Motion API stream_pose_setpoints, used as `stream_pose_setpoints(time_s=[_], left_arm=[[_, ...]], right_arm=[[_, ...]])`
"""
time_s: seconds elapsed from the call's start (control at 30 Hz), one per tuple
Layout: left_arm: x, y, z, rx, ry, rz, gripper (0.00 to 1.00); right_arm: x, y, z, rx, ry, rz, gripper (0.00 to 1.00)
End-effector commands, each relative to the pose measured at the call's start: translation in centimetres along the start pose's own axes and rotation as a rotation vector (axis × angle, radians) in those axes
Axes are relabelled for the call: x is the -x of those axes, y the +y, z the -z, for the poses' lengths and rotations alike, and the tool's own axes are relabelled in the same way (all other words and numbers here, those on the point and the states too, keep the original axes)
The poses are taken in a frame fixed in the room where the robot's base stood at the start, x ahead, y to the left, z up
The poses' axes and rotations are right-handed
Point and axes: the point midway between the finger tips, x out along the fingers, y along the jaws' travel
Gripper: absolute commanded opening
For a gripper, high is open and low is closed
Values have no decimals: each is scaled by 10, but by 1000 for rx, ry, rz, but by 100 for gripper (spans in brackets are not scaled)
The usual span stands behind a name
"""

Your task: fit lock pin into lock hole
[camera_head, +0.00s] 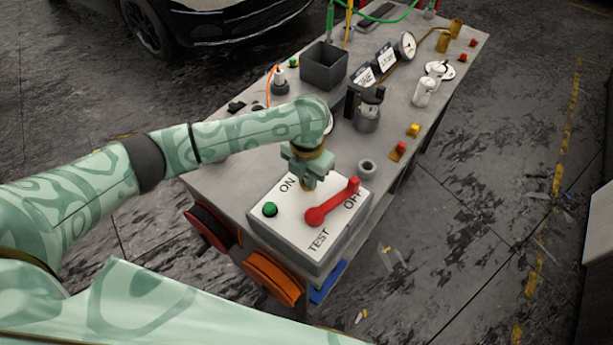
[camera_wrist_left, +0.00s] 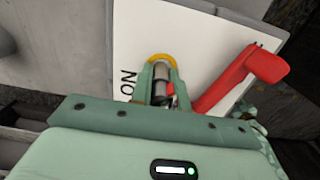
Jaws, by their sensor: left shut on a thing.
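My left gripper (camera_head: 308,178) points down over the white switch box (camera_head: 287,225), between the ON label and the red lever (camera_head: 334,202). It is shut on the lock pin, which shows in the left wrist view as a small grey cylinder with a yellow ring (camera_wrist_left: 161,57). A yellowish tip shows below the fingers in the head view; I cannot tell whether it touches the panel. The red lever also shows beside the fingers in the left wrist view (camera_wrist_left: 236,80). It points to OFF. I cannot make out the lock hole; the gripper covers that part of the panel.
A green button (camera_head: 270,209) is on the box. A grey socket (camera_head: 367,167) stands behind it. The grey bench (camera_head: 245,165) holds a dark bin (camera_head: 324,67), a gauge (camera_head: 407,45), white jars (camera_head: 424,92) and red and yellow buttons. Orange and red reels hang at the near side.

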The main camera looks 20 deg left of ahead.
Motion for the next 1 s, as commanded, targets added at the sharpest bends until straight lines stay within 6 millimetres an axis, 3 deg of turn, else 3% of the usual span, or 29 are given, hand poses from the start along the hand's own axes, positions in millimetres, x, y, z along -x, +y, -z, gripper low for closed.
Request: stream_pose_setpoints(time_s=[0.07, 0.1, 0.17, 0.43, 0.53, 1.0], left_arm=[[-11, -1, 6, 3, 18, 0, 0], [-12, -2, 7, 4, 20, 0, 23], [-12, -2, 7, 4, 21, 0, 39], [-11, -4, 7, 6, 21, 5, 39], [-2, -4, 7, 3, 21, 7, 39], [108, -1, 2, 2, 12, 0, 39]], right_arm=[[-2, 0, -1, 0, -1, 0, 36], [-2, 0, -1, 0, -1, 0, 36], [-2, 0, -1, 0, -2, 0, 36], [-2, -2, -1, -1, -1, 2, 36], [1, -2, -1, -2, -1, 3, 36], [34, -2, 6, -2, 8, 2, 36]])
